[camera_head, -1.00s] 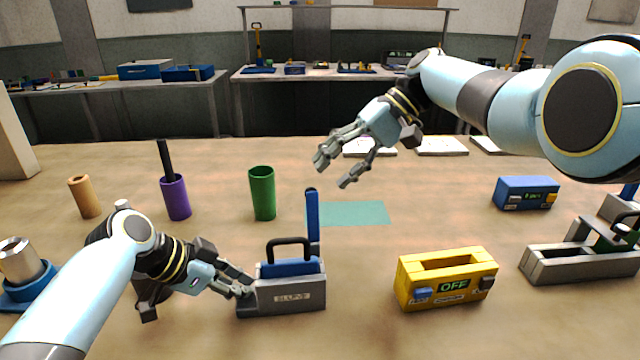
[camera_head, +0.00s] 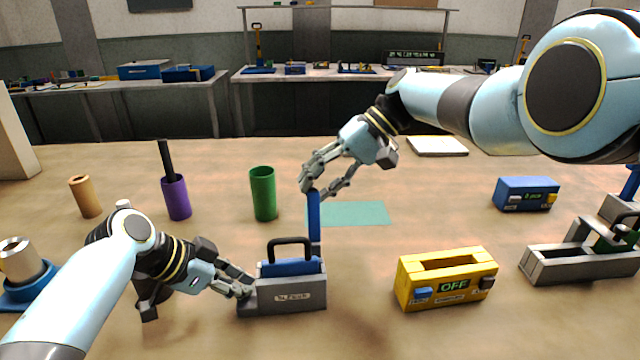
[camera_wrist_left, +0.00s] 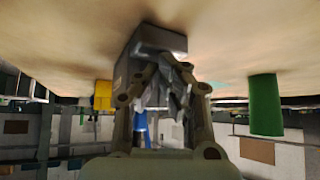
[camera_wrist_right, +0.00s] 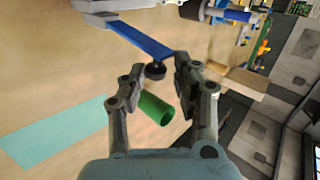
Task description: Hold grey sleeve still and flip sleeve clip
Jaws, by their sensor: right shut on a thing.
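The grey sleeve (camera_head: 290,298) stands at the front centre, with a label on its front and a blue block with a black handle (camera_head: 289,242) in its top. The sleeve clip looks like the blue lever (camera_head: 314,222) standing upright at its right end, with a dark knob (camera_wrist_right: 155,70) at the tip. My right gripper (camera_head: 308,190) is shut on the lever's knob end, with one finger on each side in the right wrist view. My left gripper (camera_head: 243,290) is at the sleeve's low left end; its fingers straddle grey metal in the left wrist view (camera_wrist_left: 165,85), but their grip is unclear.
A yellow box (camera_head: 446,280) marked OFF stands to the right, with a grey fixture (camera_head: 580,265) and a blue box (camera_head: 527,193) beyond. A green cup (camera_head: 263,193) and purple cup (camera_head: 176,197) stand behind left. A teal mat (camera_head: 355,213) lies behind the sleeve.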

